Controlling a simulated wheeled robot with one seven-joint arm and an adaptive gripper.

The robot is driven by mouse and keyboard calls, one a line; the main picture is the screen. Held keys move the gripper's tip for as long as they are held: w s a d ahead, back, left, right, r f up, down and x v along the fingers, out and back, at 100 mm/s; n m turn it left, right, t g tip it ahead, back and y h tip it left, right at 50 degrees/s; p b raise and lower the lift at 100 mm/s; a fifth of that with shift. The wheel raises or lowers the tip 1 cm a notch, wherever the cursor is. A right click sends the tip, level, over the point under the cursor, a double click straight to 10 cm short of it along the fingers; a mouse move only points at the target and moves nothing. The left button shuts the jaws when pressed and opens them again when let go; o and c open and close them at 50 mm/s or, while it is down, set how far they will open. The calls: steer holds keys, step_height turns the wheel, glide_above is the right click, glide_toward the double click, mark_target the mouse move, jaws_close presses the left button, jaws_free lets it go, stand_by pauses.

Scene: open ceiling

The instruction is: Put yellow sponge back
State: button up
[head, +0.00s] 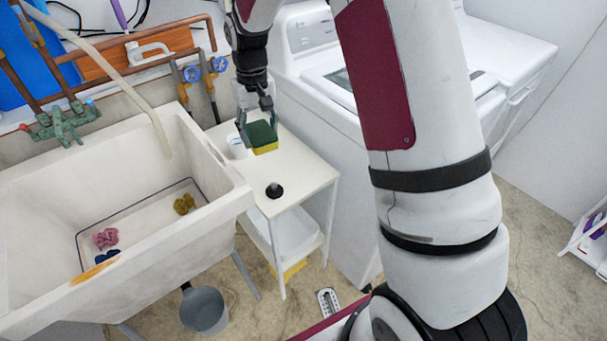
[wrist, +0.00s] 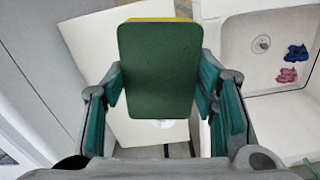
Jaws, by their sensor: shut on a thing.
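The yellow sponge (head: 264,150) has a dark green scouring face on top. It also shows in the wrist view (wrist: 158,70), with its green face toward the camera and a thin yellow edge at the top. My gripper (head: 257,130) is shut on it, a finger on each side of the sponge (wrist: 158,85). In the head view the sponge appears over the small white table (head: 300,182); I cannot tell whether it touches the tabletop.
A white cup-like item (head: 237,147) and a black stopper-like item (head: 274,190) are on the table. The utility sink (head: 40,215) at left holds pink, blue and yellow cloths. White washers (head: 320,60) stand behind. A grey bucket (head: 204,311) is on the floor.

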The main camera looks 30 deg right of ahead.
steer(key=s+f+b, duration=0.3)
steer(key=f+b, duration=0.7)
steer(key=b, duration=0.2)
steer(key=s+d+f+n+p, duration=0.1)
steer(key=s+d+f+n, duration=0.1)
steer(key=s+d+f, duration=0.55)
glide_above(309, 172)
step_height(309, 172, down, 2)
steer(key=shift+f+b, duration=0.15)
steer(key=shift+b, duration=0.2)
steer(key=shift+f, duration=1.7)
steer(key=shift+f, duration=0.2)
steer(key=o, duration=1)
steer(key=shift+o, duration=0.6)
